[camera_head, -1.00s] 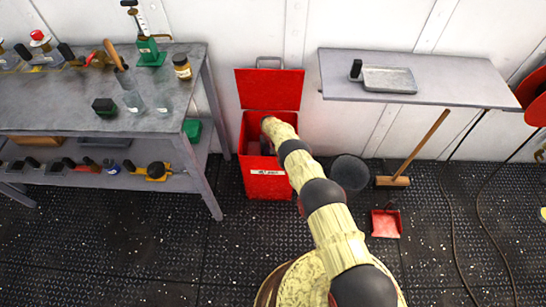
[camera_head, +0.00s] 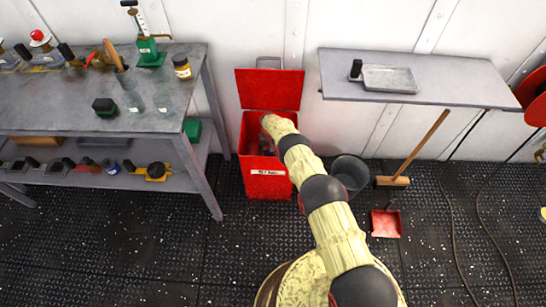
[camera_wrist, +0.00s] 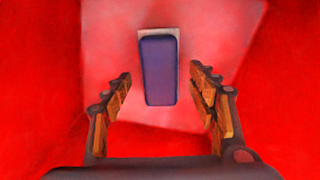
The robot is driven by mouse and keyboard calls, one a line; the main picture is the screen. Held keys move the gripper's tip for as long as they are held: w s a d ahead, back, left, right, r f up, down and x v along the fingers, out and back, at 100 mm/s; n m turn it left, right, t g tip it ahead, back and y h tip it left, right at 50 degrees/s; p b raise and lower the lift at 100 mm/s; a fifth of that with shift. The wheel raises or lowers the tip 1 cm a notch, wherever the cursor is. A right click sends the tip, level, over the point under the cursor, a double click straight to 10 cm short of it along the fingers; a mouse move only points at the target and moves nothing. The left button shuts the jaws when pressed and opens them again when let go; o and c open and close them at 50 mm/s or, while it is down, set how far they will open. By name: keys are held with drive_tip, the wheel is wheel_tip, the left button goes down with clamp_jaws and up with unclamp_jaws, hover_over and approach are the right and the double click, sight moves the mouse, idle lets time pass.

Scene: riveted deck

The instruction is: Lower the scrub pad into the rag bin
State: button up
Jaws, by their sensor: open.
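The rag bin (camera_head: 268,185) is an open red box with a raised lid (camera_head: 270,88) standing against the wall. My arm reaches over it, and my gripper is hidden inside it in the head view. In the wrist view, red walls surround my gripper (camera_wrist: 160,72), which is open, its two fingers well apart. The scrub pad (camera_wrist: 158,75), a blue-purple block with a pale strip at its far end, lies inside the bin. It shows between the fingers, with a gap on both sides. I cannot tell its exact depth below the fingertips.
A grey workbench (camera_head: 60,105) with bottles and tools stands left of the bin. A dark bucket (camera_head: 350,175), a wooden-handled broom (camera_head: 415,150) and a red dustpan (camera_head: 385,222) are to the right, under a wall shelf (camera_head: 450,82) with a metal tray. The front floor is clear.

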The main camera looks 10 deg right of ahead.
wheel_tip(320, 180, up, 10)
drive_tip(key=shift+r, duration=0.15)
idle(0.4)
